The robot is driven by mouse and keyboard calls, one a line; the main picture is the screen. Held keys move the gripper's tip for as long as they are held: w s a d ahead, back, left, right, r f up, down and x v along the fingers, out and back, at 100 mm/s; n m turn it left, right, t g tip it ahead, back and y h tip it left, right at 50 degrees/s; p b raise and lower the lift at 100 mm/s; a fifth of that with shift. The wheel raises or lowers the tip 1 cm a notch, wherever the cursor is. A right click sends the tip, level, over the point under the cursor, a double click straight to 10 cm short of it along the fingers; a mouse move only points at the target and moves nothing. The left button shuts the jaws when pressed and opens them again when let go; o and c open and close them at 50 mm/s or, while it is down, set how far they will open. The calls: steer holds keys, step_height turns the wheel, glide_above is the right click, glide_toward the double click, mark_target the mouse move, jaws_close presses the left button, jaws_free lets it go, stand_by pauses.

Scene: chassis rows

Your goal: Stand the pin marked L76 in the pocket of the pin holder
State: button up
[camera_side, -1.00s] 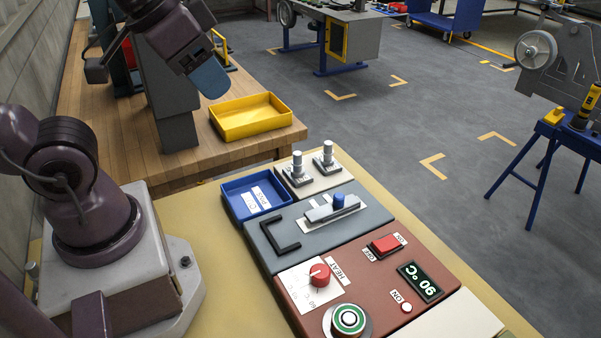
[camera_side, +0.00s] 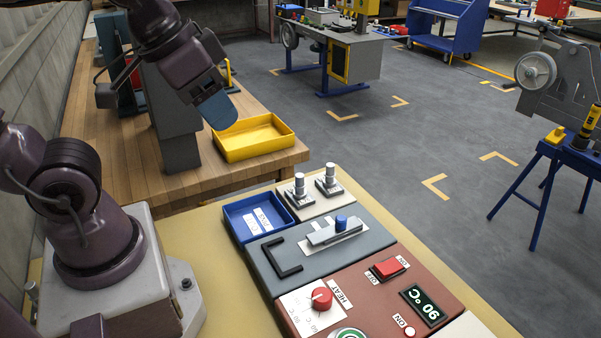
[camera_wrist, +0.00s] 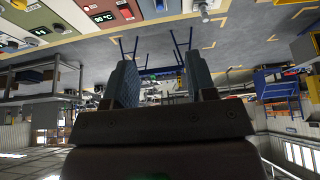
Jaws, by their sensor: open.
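Two silver pins stand upright in dark square bases on a pale panel in the side view: a left pin (camera_side: 299,184) and a right pin (camera_side: 330,174). Their markings are too small to read, so I cannot tell which is L76 or which base is the pin holder. My gripper (camera_side: 220,112) hangs high to the left of the pins, apart from them, in front of the yellow tray in the picture. In the wrist view my gripper (camera_wrist: 160,70) has its two fingers apart with nothing held between them.
A blue tray (camera_side: 235,228) with a white label adjoins the pin panel. A grey panel with a slider (camera_side: 335,230) and black handle (camera_side: 281,256), and a red-brown panel with a red switch (camera_side: 388,268), lie nearer. A yellow tray (camera_side: 228,153) sits on the wooden bench.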

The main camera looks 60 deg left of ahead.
steer(key=w+a+f+n+g, duration=0.2)
steer(key=w+f+n+g, duration=0.15)
steer(key=w+f, duration=0.25)
steer(key=n+g, duration=0.2)
steer(key=n, duration=2.6)
glide_above(300, 175)
steer(key=f, duration=1.1)
steer(key=shift+s+a+f, duration=0.1)
steer(key=shift+s+f, duration=0.15)
steer(key=shift+s, duration=0.05)
steer(key=shift+w+r+n+t, duration=0.15)
steer(key=shift+w+n+t, duration=0.15)
steer(key=shift+n, duration=1.85)
steer(key=shift+f, duration=4.5)
